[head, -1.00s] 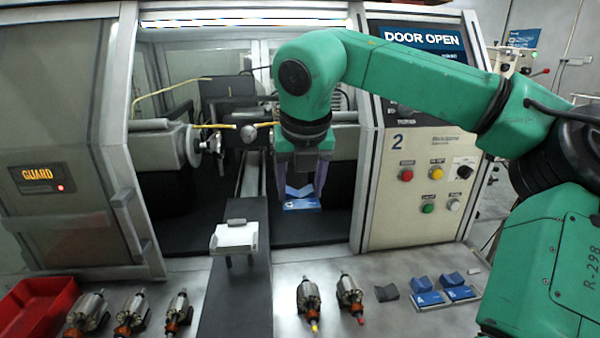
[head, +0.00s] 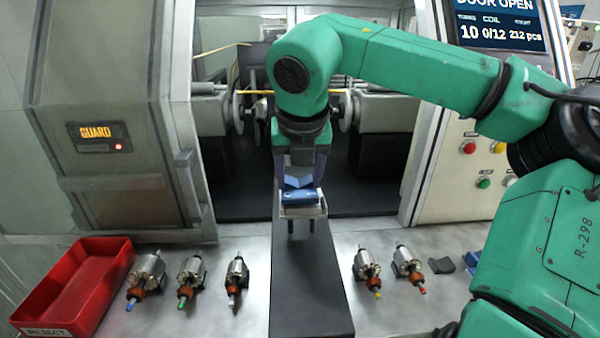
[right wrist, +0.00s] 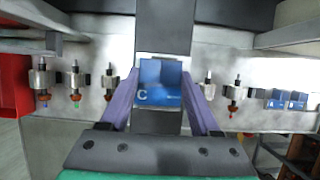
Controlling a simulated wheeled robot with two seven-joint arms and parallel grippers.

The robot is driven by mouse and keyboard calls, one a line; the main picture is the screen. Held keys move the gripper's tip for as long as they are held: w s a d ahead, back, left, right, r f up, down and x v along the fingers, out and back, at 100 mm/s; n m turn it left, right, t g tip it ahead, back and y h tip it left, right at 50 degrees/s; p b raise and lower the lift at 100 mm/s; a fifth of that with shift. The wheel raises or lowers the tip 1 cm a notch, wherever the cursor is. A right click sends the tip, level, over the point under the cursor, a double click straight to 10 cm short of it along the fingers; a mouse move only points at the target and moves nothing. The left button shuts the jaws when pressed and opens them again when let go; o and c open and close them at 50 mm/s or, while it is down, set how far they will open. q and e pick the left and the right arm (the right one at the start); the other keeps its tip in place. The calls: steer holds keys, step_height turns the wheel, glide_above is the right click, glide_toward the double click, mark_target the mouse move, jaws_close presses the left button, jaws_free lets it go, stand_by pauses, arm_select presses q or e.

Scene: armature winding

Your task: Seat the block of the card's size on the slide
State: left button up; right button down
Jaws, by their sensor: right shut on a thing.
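My right gripper (head: 300,188) is shut on a blue block with a grey V-shaped top (head: 298,196). In the right wrist view the block (right wrist: 160,96) shows the letter C between the fingers of my right gripper (right wrist: 161,82). The block is at the pale carriage (head: 303,212) on the dark slide (head: 308,290). I cannot tell whether it touches the carriage or is just above it. Blocks A (right wrist: 276,103) and B (right wrist: 298,105) stand at the right in the right wrist view. No size card can be made out. My left gripper is not in view.
A red bin (head: 75,285) is at the left. Several armatures lie on both sides of the slide, such as one left of it (head: 237,278) and one right of it (head: 367,270). A small grey V-piece (head: 440,265) lies farther right. The winding machine (head: 130,190) stands behind.

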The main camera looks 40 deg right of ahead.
steer(key=shift+s+d+f, duration=0.25)
steer(key=shift+f, duration=0.25)
steer(key=shift+w+a, duration=0.1)
steer(key=shift+c, duration=0.5)
jaws_free()
steer(key=shift+o, duration=0.3)
steer(key=b+v, duration=0.1)
steer(key=v, duration=1.3)
steer(key=shift+s+r, duration=0.25)
